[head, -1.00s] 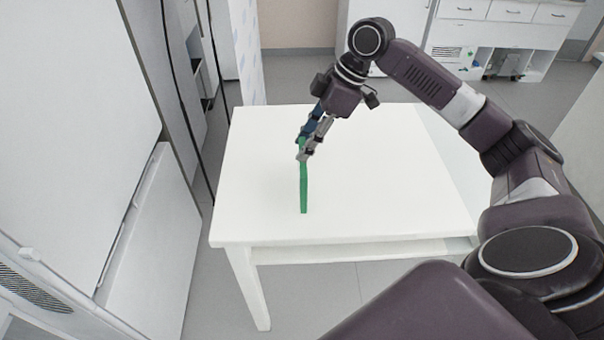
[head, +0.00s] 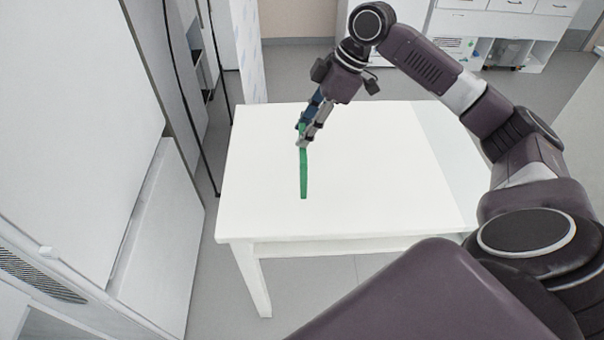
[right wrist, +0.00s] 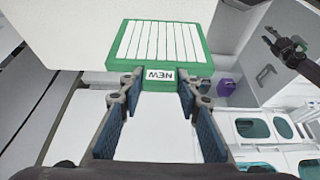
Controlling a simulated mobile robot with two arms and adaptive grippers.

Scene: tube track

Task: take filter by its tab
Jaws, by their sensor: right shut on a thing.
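The filter (head: 303,175) is a thin green-framed panel, seen edge-on in the head view. It hangs upright below my right gripper (head: 301,140) over the white table. In the right wrist view, the filter (right wrist: 160,42) shows white pleats inside its green frame. Its green tab (right wrist: 158,77) bears a white label reading "NEW". My right gripper (right wrist: 158,88) is shut on that tab, with a finger on either side. My left gripper (right wrist: 270,38) appears small at the right of the wrist view, away from the filter; its finger gap is unclear.
The white table (head: 380,165) is otherwise bare, with free room around the filter. Tall white cabinets (head: 80,120) stand close on the left. White drawer units (head: 470,22) stand beyond the table at the back.

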